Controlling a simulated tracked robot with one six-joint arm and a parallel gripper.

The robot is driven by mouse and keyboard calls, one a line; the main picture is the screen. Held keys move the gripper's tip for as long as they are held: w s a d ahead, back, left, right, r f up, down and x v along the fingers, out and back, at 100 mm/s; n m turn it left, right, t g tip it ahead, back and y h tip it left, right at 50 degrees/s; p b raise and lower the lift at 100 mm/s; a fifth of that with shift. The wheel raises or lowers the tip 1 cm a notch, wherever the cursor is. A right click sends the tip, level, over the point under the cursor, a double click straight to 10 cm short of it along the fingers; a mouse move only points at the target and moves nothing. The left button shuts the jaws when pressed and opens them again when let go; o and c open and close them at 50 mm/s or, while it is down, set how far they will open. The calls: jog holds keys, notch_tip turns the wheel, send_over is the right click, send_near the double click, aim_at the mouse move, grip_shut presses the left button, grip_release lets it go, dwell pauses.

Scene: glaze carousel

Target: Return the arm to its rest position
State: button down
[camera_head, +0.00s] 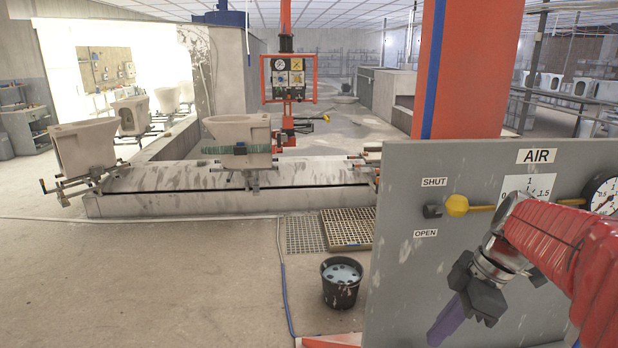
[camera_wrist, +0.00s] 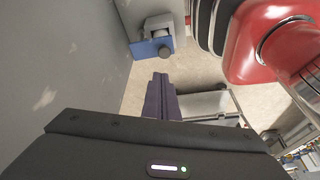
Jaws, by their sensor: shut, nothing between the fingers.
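My red arm (camera_head: 570,240) reaches in from the right side of the head view, in front of the grey air panel (camera_head: 405,270). My gripper (camera_head: 437,334) hangs from its end, pointing down and to the left, low in front of the panel. Its purple fingers are together and empty. In the wrist view my gripper (camera_wrist: 160,78) also shows with its fingers together, with a grey wall surface close on the left.
The panel carries a yellow-knobbed lever (camera_head: 457,205) between the SHUT and OPEN labels, and a gauge (camera_head: 603,194). A black bucket (camera_head: 341,286) stands on the floor left of the panel. Ceramic pieces (camera_head: 238,132) sit along a low track (camera_head: 200,206). Floor at left is clear.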

jog(key=s+a+m+t+h, duration=0.4)
jog(key=s+a+m, duration=0.6)
jog(key=m, duration=0.4)
jog(key=shift+s+a+r+t, duration=0.15)
jog(key=shift+s+r+t, duration=0.15)
jog(key=shift+t, duration=0.1)
